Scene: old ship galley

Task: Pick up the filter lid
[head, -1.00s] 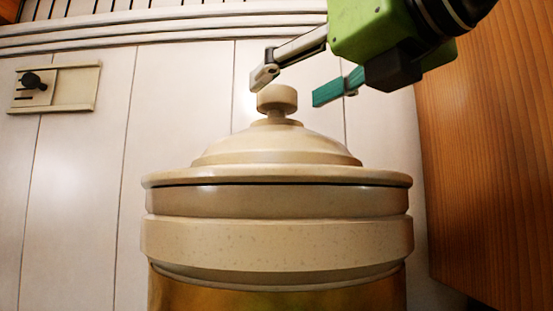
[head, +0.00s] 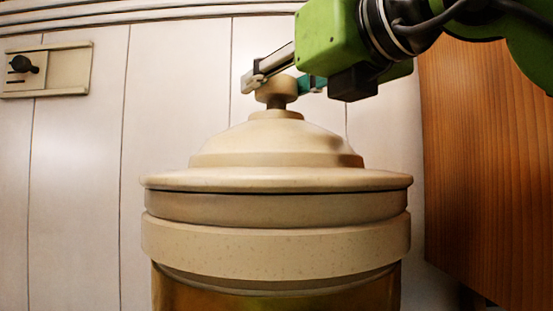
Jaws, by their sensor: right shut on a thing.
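The filter lid (head: 275,158) is a cream, stepped dome with a round knob (head: 277,90) on top. It sits level on the cream collar (head: 275,245) of a large filter vessel with a golden body (head: 275,298). A thin dark line shows under the lid's rim. My right gripper (head: 280,84) comes in from the upper right and is shut on the knob, with one finger at its left and the teal finger pad at its right, partly hidden behind it. My left gripper is not in view.
A wooden panel (head: 488,170) stands close on the right. Behind the vessel is a pale panelled wall (head: 75,200) with a small latch plate (head: 65,72) at the upper left. The space left of the vessel looks clear.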

